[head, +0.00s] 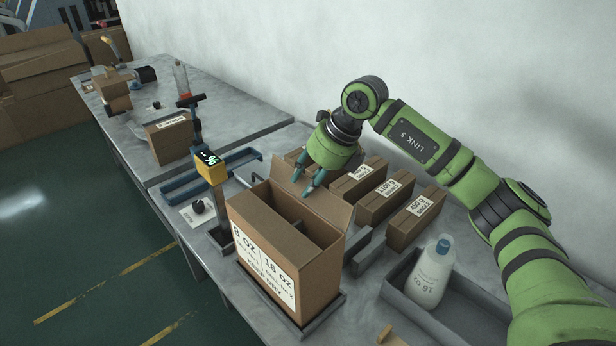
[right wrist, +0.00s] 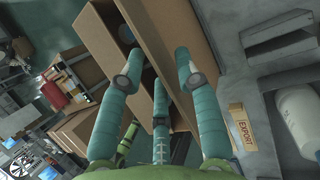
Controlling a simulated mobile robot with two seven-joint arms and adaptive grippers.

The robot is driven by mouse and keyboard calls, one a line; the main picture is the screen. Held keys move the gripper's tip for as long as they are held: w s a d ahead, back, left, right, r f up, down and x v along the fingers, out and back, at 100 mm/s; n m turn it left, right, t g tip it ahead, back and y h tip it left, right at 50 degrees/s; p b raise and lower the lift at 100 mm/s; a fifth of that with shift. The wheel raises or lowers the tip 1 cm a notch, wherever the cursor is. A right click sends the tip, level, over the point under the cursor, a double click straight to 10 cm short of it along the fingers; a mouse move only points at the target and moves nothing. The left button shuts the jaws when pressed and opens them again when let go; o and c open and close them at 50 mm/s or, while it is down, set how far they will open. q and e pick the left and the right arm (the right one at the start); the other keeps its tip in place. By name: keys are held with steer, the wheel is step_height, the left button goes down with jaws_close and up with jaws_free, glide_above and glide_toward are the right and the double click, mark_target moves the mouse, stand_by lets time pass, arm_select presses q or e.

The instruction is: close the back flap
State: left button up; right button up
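The open cardboard box (head: 322,285) stands on a dark tray on the bench, with a printed label on its front. Its back flap (head: 336,208) stands up and leans outward along the far edge, toward the wall. A cardboard divider shows inside the box. My right gripper (head: 307,186) is above the box's far side, fingers pointing down beside the back flap. I cannot tell whether they touch it. In the right wrist view its fingers (right wrist: 157,58) are spread apart with nothing clearly between them, in front of brown cardboard panels. My left gripper is not in view.
Several small labelled cartons (head: 384,198) stand behind the box. A white bottle (head: 432,272) lies in a grey tray (head: 466,318) at right. A yellow display unit (head: 211,167) on a post stands close on the left. The white wall bounds the back.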

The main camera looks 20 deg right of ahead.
jaws_close()
steer(key=shift+s+a+n+t+h+b, duration=0.15)
steer(key=shift+a+h+b, duration=0.15)
steer(key=shift+h, duration=0.15)
steer(key=shift+w+a+n+t+h+b, duration=0.15)
steer(key=shift+h+b, duration=0.15)
steer(key=shift+h, duration=0.15)
steer(key=shift+s+a+f+h+b, duration=0.2)
steer(key=shift+a+h+b, duration=0.2)
steer(key=shift+h+b, duration=0.25)
arm_select(q)
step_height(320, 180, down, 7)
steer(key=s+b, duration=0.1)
steer(key=b, duration=0.3)
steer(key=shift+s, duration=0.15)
arm_select(e)
steer(key=h, duration=0.1)
steer(key=a+t+h, duration=0.1)
steer(key=h, duration=0.1)
steer(key=shift+s+a+n+t, duration=0.3)
steer(key=shift+n, duration=0.1)
jaws_free()
